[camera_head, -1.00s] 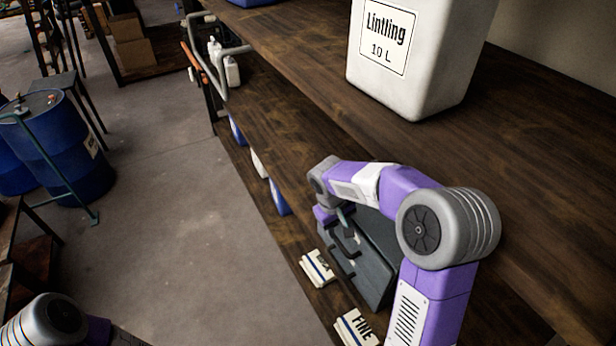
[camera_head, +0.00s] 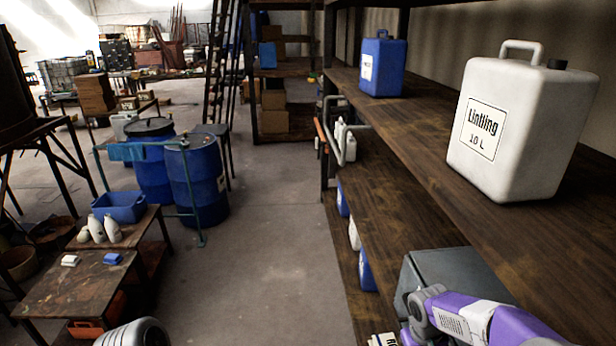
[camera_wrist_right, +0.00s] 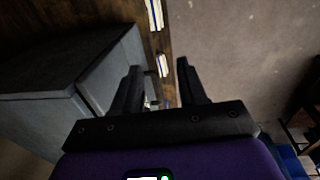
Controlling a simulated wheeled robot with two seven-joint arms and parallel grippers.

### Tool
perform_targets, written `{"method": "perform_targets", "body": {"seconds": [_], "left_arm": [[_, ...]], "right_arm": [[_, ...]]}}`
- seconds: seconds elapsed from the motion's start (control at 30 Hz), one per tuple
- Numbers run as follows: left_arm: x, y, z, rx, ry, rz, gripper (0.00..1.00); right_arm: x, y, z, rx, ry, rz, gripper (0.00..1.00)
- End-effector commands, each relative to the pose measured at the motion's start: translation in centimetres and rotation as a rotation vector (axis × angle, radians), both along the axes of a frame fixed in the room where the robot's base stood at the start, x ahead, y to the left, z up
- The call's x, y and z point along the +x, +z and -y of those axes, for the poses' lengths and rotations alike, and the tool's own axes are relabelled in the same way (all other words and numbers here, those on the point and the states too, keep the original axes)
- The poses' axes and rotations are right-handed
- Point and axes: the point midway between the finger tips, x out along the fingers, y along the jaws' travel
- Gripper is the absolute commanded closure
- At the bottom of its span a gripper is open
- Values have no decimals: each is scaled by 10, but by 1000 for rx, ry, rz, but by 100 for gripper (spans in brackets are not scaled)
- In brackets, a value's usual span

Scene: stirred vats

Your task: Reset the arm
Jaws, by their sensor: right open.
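My right arm (camera_head: 480,318), purple and grey, reaches in low at the right in the head view, in front of a dark grey box (camera_head: 440,272) on the lower shelf. In the right wrist view my right gripper (camera_wrist_right: 160,78) has its two black fingers apart, with nothing held between them. The grey box (camera_wrist_right: 75,82) also shows there, to the left beside the fingers. The left gripper is out of view.
Blue drums (camera_head: 195,180) and a low table (camera_head: 75,285) stand left. The aisle floor (camera_head: 280,240) is clear.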

Motion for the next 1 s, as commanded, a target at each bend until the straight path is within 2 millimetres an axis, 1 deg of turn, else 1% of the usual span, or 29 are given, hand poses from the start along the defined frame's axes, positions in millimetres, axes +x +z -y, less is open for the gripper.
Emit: {"method": "perform_targets", "body": {"seconds": [0.03, 0.17, 0.2, 0.27, 0.33, 0.37, 0.4, 0.47, 0.5, 0.6, 0.7, 0.8, 0.9, 1.0], "left_arm": [[1, -3, 0, 0, 1, 2, 58], [2, -8, 0, 1, 1, 3, 58], [2, -9, 0, 1, 0, 3, 58], [1, -12, 0, 0, 1, 2, 58], [1, -16, 0, 0, 1, 2, 58], [1, -17, 0, 0, 0, 1, 58], [1, -20, 0, 0, 1, 2, 58], [1, -24, 0, 0, 1, 2, 58], [1, -27, 0, 0, 1, 2, 58], [2, -33, 0, 0, 1, 2, 58], [1, -38, 0, 0, 1, 2, 58], [1, -41, 0, 0, 1, 2, 58], [1, -42, 0, 0, 1, 2, 58], [1, -43, 0, 0, 1, 2, 58]], "right_arm": [[-3, -19, -9, 28, 8, -11, 58], [-10, -59, -33, 107, 16, -16, 58], [-14, -73, -42, 134, 16, -20, 58], [-21, -96, -55, 179, 10, -24, 58], [-32, -124, -73, 237, -3, -29, 58], [-38, -137, -82, 263, -11, -32, 58], [-47, -155, -93, 299, -28, -35, 58], [-63, -181, -110, 352, -61, -37, 58], [-75, -197, -121, 383, -86, -40, 58], [-103, -231, -143, 442, -159, -36, 58], [-130, -255, -157, 474, -231, -35, 58], [-150, -269, -165, 483, -287, -30, 58], [-161, -276, -169, 483, -319, -24, 58], [-164, -278, -170, 483, -331, -19, 58]]}}
